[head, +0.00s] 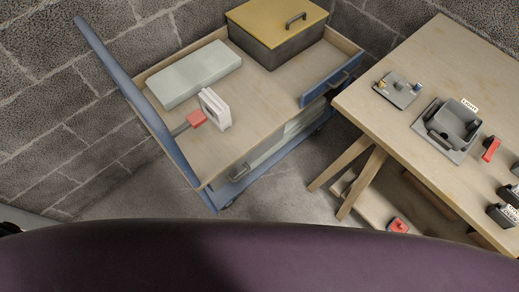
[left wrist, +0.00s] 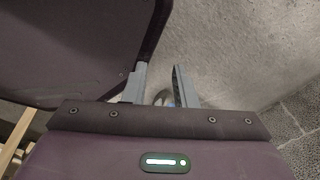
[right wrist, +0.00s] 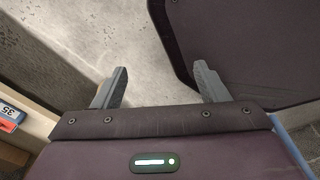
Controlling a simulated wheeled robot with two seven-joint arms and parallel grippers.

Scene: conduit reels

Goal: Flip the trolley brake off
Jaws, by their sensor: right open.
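The trolley (head: 172,157) stands against the block wall in the head view, with a wooden deck and a blue frame and push rail. A red-tipped grey lever (head: 195,119) shows at its left side, by the blue rail; I cannot tell for sure whether this is the brake. Neither gripper shows in the head view. In the left wrist view my left gripper (left wrist: 161,72) has its fingers apart, over floor; a small grey and blue thing between them is unclear. In the right wrist view my right gripper (right wrist: 161,68) is wide open and empty above the floor.
A pale box (head: 194,73), a white block (head: 215,108) and a yellow-lidded case (head: 277,40) are on the trolley. A wooden table (head: 433,60) with grey fixtures stands at right. A red part (head: 397,225) lies low beneath it. Bare floor (head: 290,165) lies between.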

